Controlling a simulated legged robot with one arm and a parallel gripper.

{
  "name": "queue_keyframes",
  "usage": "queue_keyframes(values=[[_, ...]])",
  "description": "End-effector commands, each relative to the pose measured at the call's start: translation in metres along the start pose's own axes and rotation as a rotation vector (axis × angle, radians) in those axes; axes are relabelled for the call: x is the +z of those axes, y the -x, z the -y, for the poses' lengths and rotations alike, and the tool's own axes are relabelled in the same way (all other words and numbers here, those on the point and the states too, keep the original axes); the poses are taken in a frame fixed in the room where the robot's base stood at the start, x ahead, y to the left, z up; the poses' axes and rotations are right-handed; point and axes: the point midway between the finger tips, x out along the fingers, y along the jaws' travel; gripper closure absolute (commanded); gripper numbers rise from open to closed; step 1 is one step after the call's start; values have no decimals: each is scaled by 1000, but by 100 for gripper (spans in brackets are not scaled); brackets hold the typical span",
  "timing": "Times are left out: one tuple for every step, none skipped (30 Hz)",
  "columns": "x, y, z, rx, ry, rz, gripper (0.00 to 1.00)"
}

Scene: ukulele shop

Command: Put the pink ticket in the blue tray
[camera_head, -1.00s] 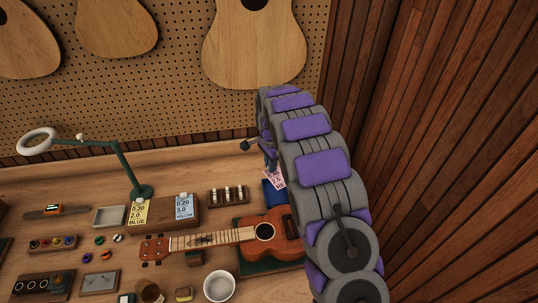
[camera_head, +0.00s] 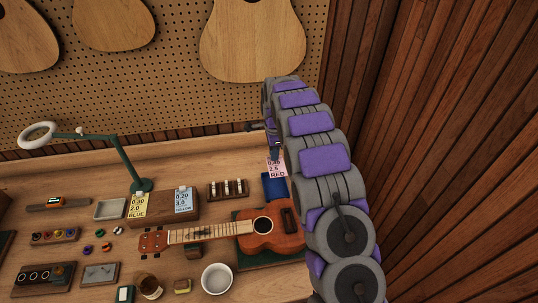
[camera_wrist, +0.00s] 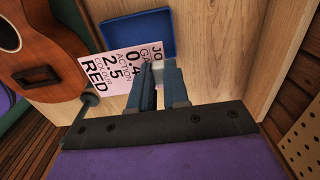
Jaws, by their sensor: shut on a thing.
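The pink ticket (camera_head: 277,168), printed with "RED" and numbers, hangs in my gripper (camera_head: 275,147), partly hidden by my arm. In the wrist view the ticket (camera_wrist: 108,68) sits at the fingertips of my gripper (camera_wrist: 160,68), which is shut on its edge. The blue tray (camera_head: 273,188) lies on the bench just below the ticket in the head view, partly behind my arm. In the wrist view the blue tray (camera_wrist: 140,29) is empty where visible, and the ticket overlaps its near edge in the picture.
A ukulele (camera_head: 262,230) lies on a green mat left of my arm. A wooden block (camera_head: 178,209) holds a yellow ticket (camera_head: 138,205) and a blue ticket (camera_head: 184,200). A small rack (camera_head: 228,189) stands left of the tray. A wood wall (camera_head: 430,150) rises at right.

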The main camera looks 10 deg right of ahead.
Motion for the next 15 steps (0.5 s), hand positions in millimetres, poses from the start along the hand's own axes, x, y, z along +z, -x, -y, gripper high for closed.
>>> queue_keyframes(values=[[0,-2,0,-1,0,-1,100],[1,-2,0,0,1,-1,100],[3,-2,0,1,0,-3,100],[4,-2,0,1,0,-5,100],[6,-3,0,1,0,-6,100],[8,-4,0,2,1,-8,100],[9,-6,0,2,1,-8,100],[10,-7,0,2,2,-9,100],[12,-9,0,2,2,-11,100],[13,-11,-1,3,3,-12,100],[14,-13,-1,3,3,-13,100],[14,-16,-1,3,3,-13,100],[14,-18,-1,4,3,-13,100],[13,-21,-1,4,3,-12,100],[12,-24,-1,5,3,-11,100]])
